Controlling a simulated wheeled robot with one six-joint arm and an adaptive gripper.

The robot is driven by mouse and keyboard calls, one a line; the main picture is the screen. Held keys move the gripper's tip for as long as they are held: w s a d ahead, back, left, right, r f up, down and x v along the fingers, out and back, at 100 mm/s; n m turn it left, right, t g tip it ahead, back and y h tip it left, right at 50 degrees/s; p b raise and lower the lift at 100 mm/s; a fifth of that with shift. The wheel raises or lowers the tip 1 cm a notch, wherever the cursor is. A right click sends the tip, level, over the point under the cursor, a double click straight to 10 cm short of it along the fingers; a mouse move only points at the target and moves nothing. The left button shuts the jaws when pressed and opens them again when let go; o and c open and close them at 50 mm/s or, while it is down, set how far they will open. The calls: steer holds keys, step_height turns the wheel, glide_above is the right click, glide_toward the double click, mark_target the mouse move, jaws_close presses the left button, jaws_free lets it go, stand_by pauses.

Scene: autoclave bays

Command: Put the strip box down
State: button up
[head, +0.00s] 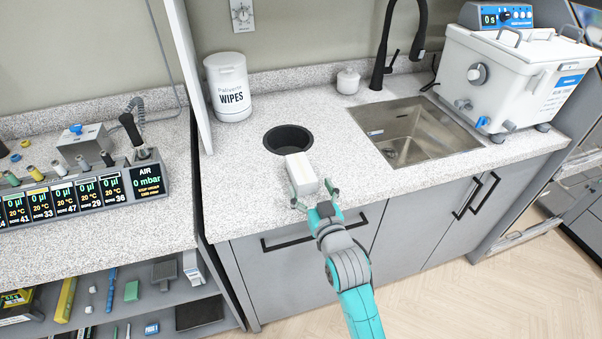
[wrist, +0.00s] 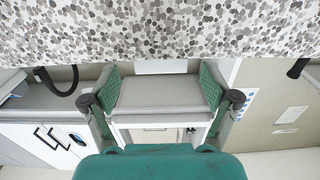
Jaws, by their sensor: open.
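The strip box (head: 301,173), a small white and light grey box, is at the counter's front part, just in front of the round black opening. It appears to rest on the speckled counter. My gripper (head: 316,197) is open at the box's near end. In the wrist view the two green finger pads of my gripper (wrist: 160,88) stand wide apart, with the grey box (wrist: 160,97) seemingly between them. I cannot tell whether either pad touches it.
The round opening (head: 288,139) lies just behind the box. A sink (head: 412,145) with a black tap and a white bath unit (head: 505,75) are to the right. A wipes tub (head: 229,88) stands behind left, beside a white partition (head: 188,70). Counter between box and sink is clear.

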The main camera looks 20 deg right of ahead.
mark_target(301, 173)
steer(key=w, duration=0.4)
steer(key=c, duration=1.4)
